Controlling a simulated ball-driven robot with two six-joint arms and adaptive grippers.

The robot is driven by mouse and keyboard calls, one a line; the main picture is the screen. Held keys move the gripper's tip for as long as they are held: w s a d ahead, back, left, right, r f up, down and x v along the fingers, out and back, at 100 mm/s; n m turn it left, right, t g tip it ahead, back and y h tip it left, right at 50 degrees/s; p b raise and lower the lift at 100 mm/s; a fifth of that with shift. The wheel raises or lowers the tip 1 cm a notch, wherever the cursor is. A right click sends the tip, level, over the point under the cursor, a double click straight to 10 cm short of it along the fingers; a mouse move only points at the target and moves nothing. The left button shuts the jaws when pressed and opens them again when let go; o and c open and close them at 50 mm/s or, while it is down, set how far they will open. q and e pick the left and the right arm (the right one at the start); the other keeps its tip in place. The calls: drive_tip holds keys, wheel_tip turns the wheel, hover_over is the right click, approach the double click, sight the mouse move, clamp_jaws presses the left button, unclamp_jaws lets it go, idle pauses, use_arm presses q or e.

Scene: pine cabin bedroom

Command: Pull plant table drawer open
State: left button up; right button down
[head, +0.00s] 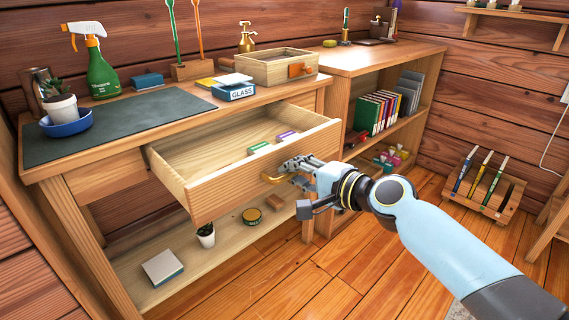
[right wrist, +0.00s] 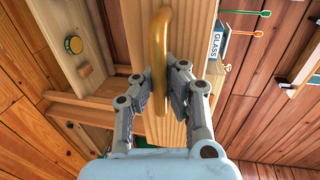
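The wooden plant table (head: 110,163) stands at the left in the head view. Its drawer (head: 240,180) stands well out from the front, with its inside showing. A small green item (head: 259,147) and a purple one (head: 287,135) lie in it. My right gripper (head: 284,175) is at the drawer front, with its fingers on either side of the brass handle (right wrist: 159,75). In the right wrist view, my right gripper (right wrist: 161,92) is closed in on the handle from both sides. My left gripper is not in view.
On the tabletop are a dark mat (head: 140,125), a green spray bottle (head: 100,72), a potted plant (head: 60,108) and an open wooden box (head: 278,68). The floor in front is clear.

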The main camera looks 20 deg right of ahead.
drive_tip(key=shift+s, duration=0.15)
drive_tip(key=c, duration=1.6)
unclamp_jaws()
drive_tip(key=shift+d, duration=0.1)
drive_tip(key=shift+c, duration=0.2)
drive_tip(key=shift+o, duration=0.2)
drive_tip(key=shift+s, duration=0.2)
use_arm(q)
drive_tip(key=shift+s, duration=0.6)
use_arm(e)
drive_tip(key=v, duration=1.1)
drive_tip(key=shift+s, duration=0.25)
drive_tip(key=shift+d+r, duration=0.15)
